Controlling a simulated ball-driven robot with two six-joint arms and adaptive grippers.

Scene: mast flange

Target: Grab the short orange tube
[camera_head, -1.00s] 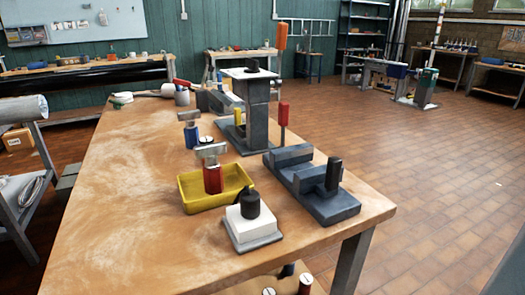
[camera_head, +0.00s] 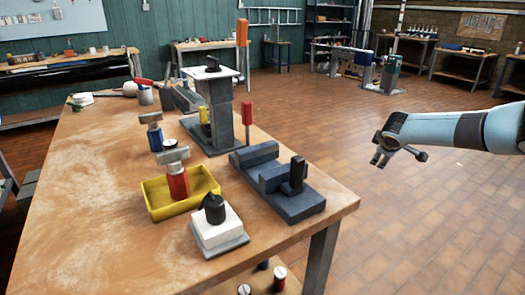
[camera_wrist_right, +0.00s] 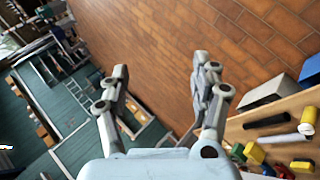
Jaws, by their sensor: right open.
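An orange tube (camera_head: 242,33) stands upright on a thin stem beside the white-topped grey stand. A shorter-stemmed red-orange tube (camera_head: 247,113) stands lower, beside the stand's base; I cannot tell for sure which is the short one. My right gripper (camera_head: 398,156) is over the open floor, right of the bench and apart from both tubes. In the right wrist view its two fingers (camera_wrist_right: 162,70) are spread, with nothing between them. My left gripper is not in view.
The wooden bench (camera_head: 95,215) holds a grey stand (camera_head: 221,115), a dark vise-like block (camera_head: 290,203), a yellow tray (camera_head: 155,205) with a red-handled tool (camera_head: 177,180), and a black knob on a white block (camera_head: 212,232). The floor right of the bench is clear.

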